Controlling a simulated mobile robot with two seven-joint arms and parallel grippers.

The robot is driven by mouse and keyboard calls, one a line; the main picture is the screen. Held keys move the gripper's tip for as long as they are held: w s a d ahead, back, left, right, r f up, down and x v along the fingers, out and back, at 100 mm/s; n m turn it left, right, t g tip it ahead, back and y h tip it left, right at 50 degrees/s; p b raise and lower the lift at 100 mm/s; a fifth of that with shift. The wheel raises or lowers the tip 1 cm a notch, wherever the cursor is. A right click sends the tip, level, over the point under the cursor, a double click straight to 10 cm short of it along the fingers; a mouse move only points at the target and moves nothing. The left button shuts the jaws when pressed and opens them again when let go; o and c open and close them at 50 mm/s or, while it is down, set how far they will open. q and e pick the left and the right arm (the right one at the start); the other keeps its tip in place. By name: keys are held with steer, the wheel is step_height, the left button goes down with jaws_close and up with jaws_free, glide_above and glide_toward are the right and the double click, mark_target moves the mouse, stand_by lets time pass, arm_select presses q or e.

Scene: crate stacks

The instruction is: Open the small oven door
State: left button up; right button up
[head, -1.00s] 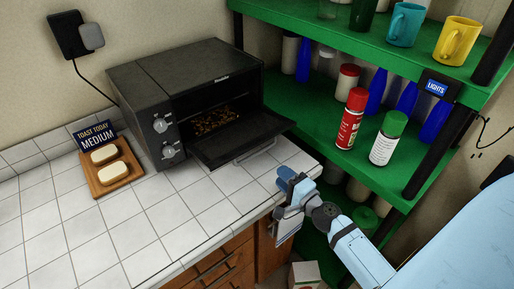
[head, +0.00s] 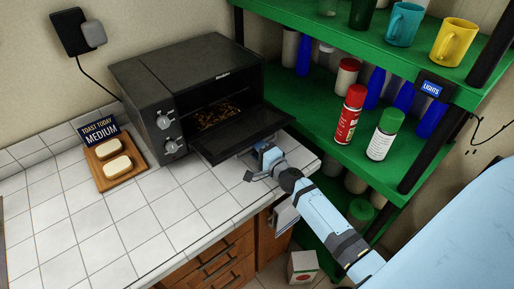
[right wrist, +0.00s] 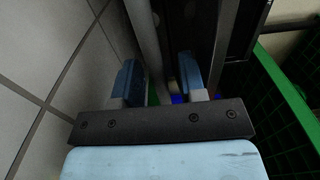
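The small black oven (head: 150,88) stands on the tiled counter against the wall. Its door (head: 238,136) is folded down and sticks out toward the counter's front edge, leaving the inside open to view. My right gripper (head: 258,165) is at the front edge of the door, by the handle, which it largely hides in the head view. In the right wrist view the two blue fingers (right wrist: 160,80) are apart, with a grey bar (right wrist: 146,38), seemingly the handle, running between them. I cannot tell whether they touch it. My left gripper is not in view.
A wooden board (head: 122,176) with two bread slices lies left of the oven, by a sign (head: 98,129). Green shelves (head: 300,110) with bottles and mugs stand close on the right. Drawers (head: 215,265) are below. The counter's front left is clear.

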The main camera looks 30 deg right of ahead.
jaws_close()
steer(key=shift+r+p, duration=0.8)
steer(key=shift+r, duration=0.6)
jaws_free()
steer(key=shift+f, duration=0.1)
steer(key=s+b, duration=0.1)
steer(key=s, duration=0.3)
steer(key=s+b, duration=0.1)
steer(key=s, duration=0.3)
steer(key=s+d+b, duration=0.1)
steer(key=s, duration=0.3)
steer(key=shift+s+f+b, duration=0.25)
steer(key=shift+s+b, duration=0.15)
steer(key=shift+s+r, duration=0.15)
steer(key=shift+s, duration=0.35)
